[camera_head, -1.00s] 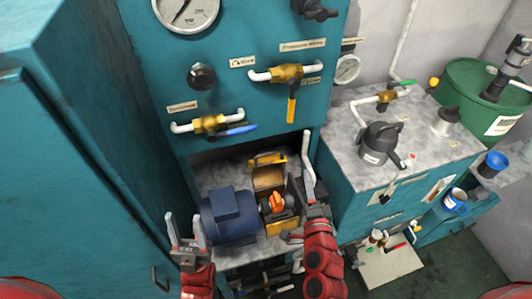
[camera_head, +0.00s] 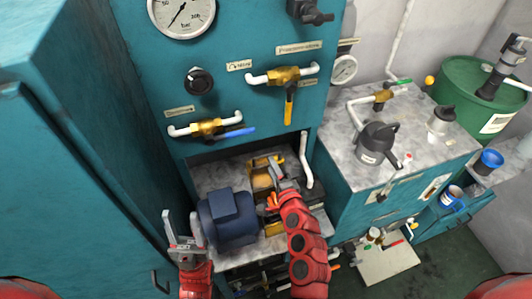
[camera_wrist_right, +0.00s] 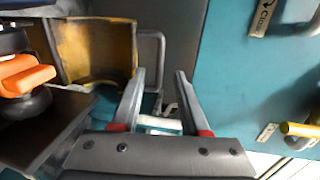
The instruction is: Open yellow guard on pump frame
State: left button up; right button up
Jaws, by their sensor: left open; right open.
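The yellow guard (camera_head: 262,165) is on the pump frame in the recess of the teal cabinet, right of the blue motor (camera_head: 228,217). Its curved panel stands raised at the back, and an orange coupling (camera_wrist_right: 25,75) shows uncovered. The right wrist view shows the worn yellow panel (camera_wrist_right: 95,50) with a grey loop handle beside it. My right gripper (camera_head: 284,176) is open and empty in front of the guard, hiding part of it. In the wrist view its fingers (camera_wrist_right: 158,88) are apart, right of the panel. My left gripper (camera_head: 184,243) is open and empty, left of the motor.
Above the recess are a gauge (camera_head: 180,15), a blue-handled valve (camera_head: 208,128) and a yellow-handled valve (camera_head: 285,76). A white pipe (camera_head: 305,160) rises close to the right of the guard. A side cabinet (camera_head: 345,165) stands to the right.

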aim_at(266, 155)
jog(key=p+x, duration=0.1)
jog(key=x, duration=0.4)
jog(key=shift+w+a, duration=0.1)
jog(key=shift+w+a+f, duration=0.15)
jog(key=shift+w+f, duration=0.05)
jog(key=shift+w, duration=0.45)
grip_shut()
dwell(0.9)
